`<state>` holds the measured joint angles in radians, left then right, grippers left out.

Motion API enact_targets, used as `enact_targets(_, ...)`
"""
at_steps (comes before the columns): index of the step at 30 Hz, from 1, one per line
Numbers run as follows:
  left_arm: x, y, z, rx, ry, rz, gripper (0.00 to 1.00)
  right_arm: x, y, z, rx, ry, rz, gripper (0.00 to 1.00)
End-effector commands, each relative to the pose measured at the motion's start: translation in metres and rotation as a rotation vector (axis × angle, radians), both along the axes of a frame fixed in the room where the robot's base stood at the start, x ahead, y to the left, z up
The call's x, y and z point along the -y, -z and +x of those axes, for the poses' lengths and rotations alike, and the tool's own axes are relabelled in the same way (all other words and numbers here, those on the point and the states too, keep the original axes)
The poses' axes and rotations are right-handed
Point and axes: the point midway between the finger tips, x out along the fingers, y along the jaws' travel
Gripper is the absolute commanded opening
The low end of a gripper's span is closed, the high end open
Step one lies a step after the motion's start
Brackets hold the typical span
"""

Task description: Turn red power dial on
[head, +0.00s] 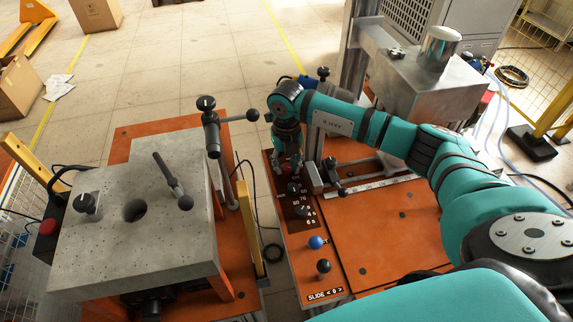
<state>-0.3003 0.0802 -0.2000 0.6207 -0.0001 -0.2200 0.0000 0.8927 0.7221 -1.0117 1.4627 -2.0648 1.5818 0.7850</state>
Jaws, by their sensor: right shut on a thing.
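The control panel (308,223) is a dark strip on the orange machine at the middle of the head view. It carries several dials and knobs. The red power dial (286,170) is at the panel's far end, mostly hidden under my right gripper, with only a little red showing. My right gripper (289,162) comes down from above and is shut on the dial. The dial's setting cannot be read. My left gripper is not in view.
Black dials (302,210) sit nearer on the panel, then a blue ball knob (315,242) and a black ball knob (323,266). A metal lever and bracket (335,180) stand close right of the gripper. A grey block with levers (130,235) is at left.

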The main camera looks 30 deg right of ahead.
Motion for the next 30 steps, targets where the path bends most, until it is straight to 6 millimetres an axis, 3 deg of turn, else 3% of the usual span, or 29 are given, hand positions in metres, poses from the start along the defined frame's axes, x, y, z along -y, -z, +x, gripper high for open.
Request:
enact_targets(22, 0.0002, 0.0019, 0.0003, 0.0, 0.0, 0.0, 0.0, 0.0012, -0.0025, 0.002, 0.006, 0.09, 0.0, 0.0)
enact_targets(23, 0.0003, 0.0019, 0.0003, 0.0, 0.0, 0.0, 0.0, 0.0012, -0.0025, 0.002, 0.006, 0.09, 0.0, 0.32)
enact_targets(27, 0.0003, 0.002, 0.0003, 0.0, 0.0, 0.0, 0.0, 0.001, -0.0018, 0.0014, 0.005, 0.089, -0.001, 0.5)
enact_targets(30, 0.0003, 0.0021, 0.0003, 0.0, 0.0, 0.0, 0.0, 0.0006, -0.0012, 0.001, 0.003, 0.088, -0.001, 0.53)
